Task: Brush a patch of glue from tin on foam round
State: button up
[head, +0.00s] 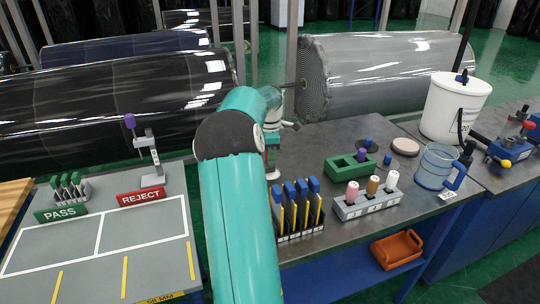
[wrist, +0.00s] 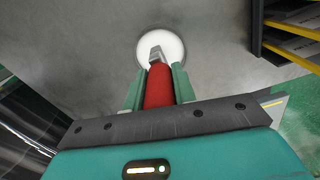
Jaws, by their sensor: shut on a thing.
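My gripper (wrist: 158,88) is shut on a red-handled brush (wrist: 159,88), its two green fingers on either side of the handle. The brush's grey tip lies over a white round (wrist: 176,45) on the grey bench in the wrist view. I cannot tell whether the tip touches it. The white round also shows low beside my arm in the head view (head: 273,175), mostly hidden. It looks like the foam round, but its glue cannot be made out. A beige disc (head: 405,146) lies farther right on the bench. I cannot tell for sure which thing is the glue tin.
A rack with blue-topped pieces (head: 298,212) stands close to my arm. A grey holder with bottles (head: 367,203), a green block (head: 350,168), a blue jug (head: 436,167) and a white bucket (head: 455,108) stand to the right. Wrapped rolls (head: 385,70) lie behind.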

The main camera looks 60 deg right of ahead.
jog(key=shift+f, duration=0.6)
dwell(1.2)
jog(key=shift+r, duration=3.55)
